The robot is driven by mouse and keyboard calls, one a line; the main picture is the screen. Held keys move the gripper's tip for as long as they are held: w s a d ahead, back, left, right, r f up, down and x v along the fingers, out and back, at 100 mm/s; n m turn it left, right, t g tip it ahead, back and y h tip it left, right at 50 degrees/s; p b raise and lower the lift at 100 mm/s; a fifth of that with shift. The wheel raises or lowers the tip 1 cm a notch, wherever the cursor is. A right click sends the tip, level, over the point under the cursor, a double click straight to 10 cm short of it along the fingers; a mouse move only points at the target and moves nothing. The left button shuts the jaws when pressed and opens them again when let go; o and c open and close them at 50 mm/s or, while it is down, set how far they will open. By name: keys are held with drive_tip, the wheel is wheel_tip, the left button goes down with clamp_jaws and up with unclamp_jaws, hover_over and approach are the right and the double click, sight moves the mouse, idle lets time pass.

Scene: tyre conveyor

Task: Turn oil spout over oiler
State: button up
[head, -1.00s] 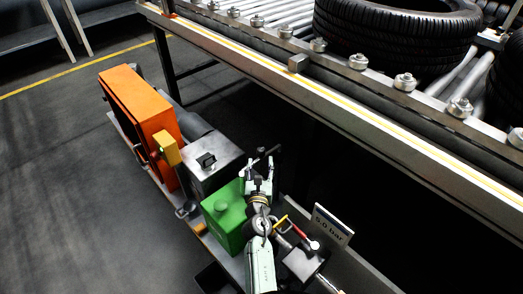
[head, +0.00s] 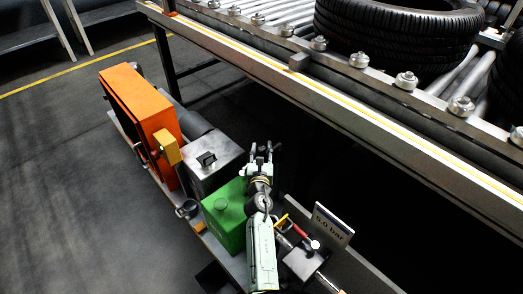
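My gripper (head: 261,150) is in the lower middle of the head view, its two fingers apart with nothing visible between them. It is above the right side of the green box (head: 223,213), which has a round cap on top. The grey metal box (head: 214,166) with a black knob (head: 206,160) is to its left. A small dark round part (head: 187,209) sits at the front edge by the green box. I cannot tell which part is the oil spout or the oiler. My arm hides part of the area right of the green box.
An orange cabinet (head: 139,110) with a yellow box (head: 168,149) stands at the left. Right of my arm are a red handle (head: 304,237), a yellow handle (head: 281,221) and a "5.0 bar" sign (head: 332,225). The conveyor rail (head: 330,107) with tyres (head: 395,35) runs above and behind.

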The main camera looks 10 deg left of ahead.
clamp_jaws()
idle(0.4)
drive_tip(key=shift+s, duration=0.1)
